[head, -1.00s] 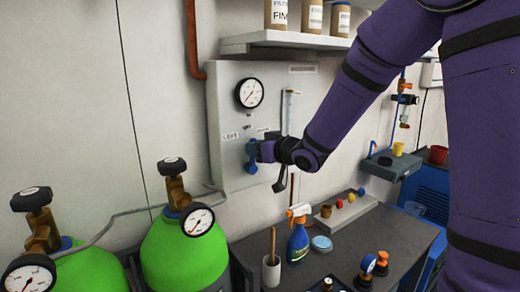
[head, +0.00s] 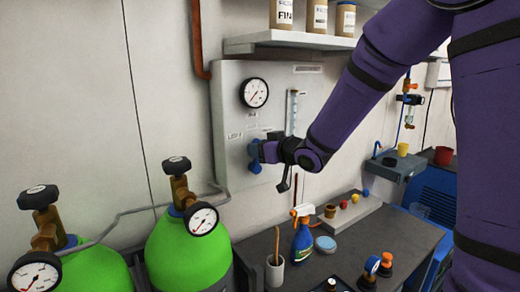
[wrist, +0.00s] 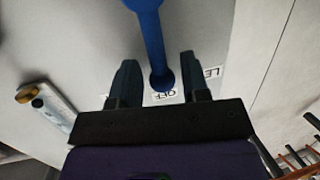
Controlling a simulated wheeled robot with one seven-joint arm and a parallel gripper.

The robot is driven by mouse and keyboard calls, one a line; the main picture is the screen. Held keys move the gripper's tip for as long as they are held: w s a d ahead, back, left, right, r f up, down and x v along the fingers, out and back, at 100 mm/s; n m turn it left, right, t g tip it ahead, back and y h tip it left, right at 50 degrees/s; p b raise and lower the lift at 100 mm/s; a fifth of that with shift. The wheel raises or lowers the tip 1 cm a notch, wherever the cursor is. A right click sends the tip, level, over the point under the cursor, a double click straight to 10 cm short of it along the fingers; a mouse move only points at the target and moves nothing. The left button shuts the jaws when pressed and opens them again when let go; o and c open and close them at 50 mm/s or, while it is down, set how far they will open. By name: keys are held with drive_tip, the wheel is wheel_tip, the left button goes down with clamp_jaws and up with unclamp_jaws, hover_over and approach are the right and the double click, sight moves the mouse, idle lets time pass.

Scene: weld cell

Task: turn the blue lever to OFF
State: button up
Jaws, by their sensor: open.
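The blue lever (head: 254,162) is on a grey wall panel, left of my gripper (head: 264,152) and partly hidden by it in the head view. In the wrist view the lever (wrist: 150,35) runs down from the top edge, and its rounded lower end lies between the two fingers of my gripper (wrist: 159,62). The fingers are open, with a visible gap on both sides of the lever. A label reading OFF (wrist: 162,96) shows just below that end. I cannot tell whether a finger touches the lever elsewhere.
The panel (head: 228,90) carries a round gauge (head: 254,93) above the lever. Green gas cylinders (head: 190,255) with valves stand at the lower left. A bench (head: 345,250) below holds a spray bottle (head: 302,238) and a white cup (head: 275,272). A shelf (head: 290,40) with jars is above.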

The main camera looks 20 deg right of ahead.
drive_tip(key=v, duration=1)
drive_tip(key=shift+s+d, duration=0.25)
drive_tip(key=shift+s, duration=0.05)
drive_tip(key=shift+r, duration=0.1)
drive_tip(key=s+d+r+m+g+h, duration=0.3)
drive_tip(key=s+d+r+m+h, duration=0.15)
drive_tip(key=s+d+h, duration=0.4)
drive_tip(key=s+a+g, duration=0.1)
drive_tip(key=s+g, duration=0.1)
drive_tip(key=s, duration=0.7)
drive_tip(key=s+a+f+m+g, duration=0.1)
drive_tip(key=s+a+g, duration=0.1)
drive_tip(key=s, duration=0.7)
drive_tip(key=shift+s+a+f+g+y, duration=0.25)
drive_tip(key=shift+g+y, duration=0.2)
drive_tip(key=shift+g, duration=0.25)
drive_tip(key=shift+r, duration=0.1)
